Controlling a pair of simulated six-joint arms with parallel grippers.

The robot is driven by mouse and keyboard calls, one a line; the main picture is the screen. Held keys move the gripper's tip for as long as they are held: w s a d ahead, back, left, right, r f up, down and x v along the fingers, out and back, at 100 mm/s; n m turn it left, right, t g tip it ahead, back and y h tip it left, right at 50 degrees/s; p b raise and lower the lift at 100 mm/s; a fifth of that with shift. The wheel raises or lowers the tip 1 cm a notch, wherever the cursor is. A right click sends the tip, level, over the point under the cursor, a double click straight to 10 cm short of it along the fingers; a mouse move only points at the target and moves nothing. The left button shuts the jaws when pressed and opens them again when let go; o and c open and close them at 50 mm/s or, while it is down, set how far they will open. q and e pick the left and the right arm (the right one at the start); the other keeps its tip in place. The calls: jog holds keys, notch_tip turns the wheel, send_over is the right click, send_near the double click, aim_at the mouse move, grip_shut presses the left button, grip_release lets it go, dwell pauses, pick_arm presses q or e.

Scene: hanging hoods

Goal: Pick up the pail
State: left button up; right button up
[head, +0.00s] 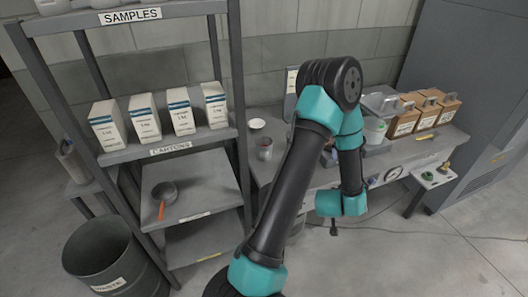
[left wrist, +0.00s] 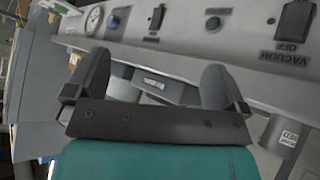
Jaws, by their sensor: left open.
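The container is not clearly seen in that view. My right gripper is not in view.
A bench panel (left wrist: 185,30) with gauge and knobs lies close beyond the fingers. Brown boxes (head: 405,123) stand right of the container. Shelving (head: 235,60) with cartons and a waste bin (head: 108,262) fill the left. Right-hand floor is mostly clear.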

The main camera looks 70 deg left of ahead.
pick_arm(q)
jog(key=s+a+r+n+y, duration=0.1)
jog(key=a+r+y, duration=0.1)
jog(key=a, duration=0.2)
jog(key=s+a+r+n+g+y, duration=0.1)
jog(key=a+r, duration=0.2)
jog(key=s+a+r+n+y, duration=0.2)
jog(key=a+r, duration=0.1)
jog(key=a, duration=0.1)
jog(key=shift+a+g+y, duration=0.3)
jog(key=s+a+r+n+g+y, duration=0.3)
jog(key=s+a+r+g, duration=0.3)
jog(key=s, duration=0.4)
jog(key=shift+a+r+n, duration=0.2)
jog(key=shift+r+n, duration=0.1)
jog(key=shift+n, duration=0.6)
jog(key=shift+a, duration=0.1)
send_near(261, 140)
jog(key=a, duration=0.1)
jog(key=shift+w+f, duration=0.35)
jog(key=shift+f, duration=0.05)
jog(key=shift+a, duration=0.1)
jog(key=shift+s+x, duration=0.15)
jog(key=shift+x, duration=1.1)
jog(key=shift+s+x, duration=0.1)
jog(key=shift+x, duration=1.2)
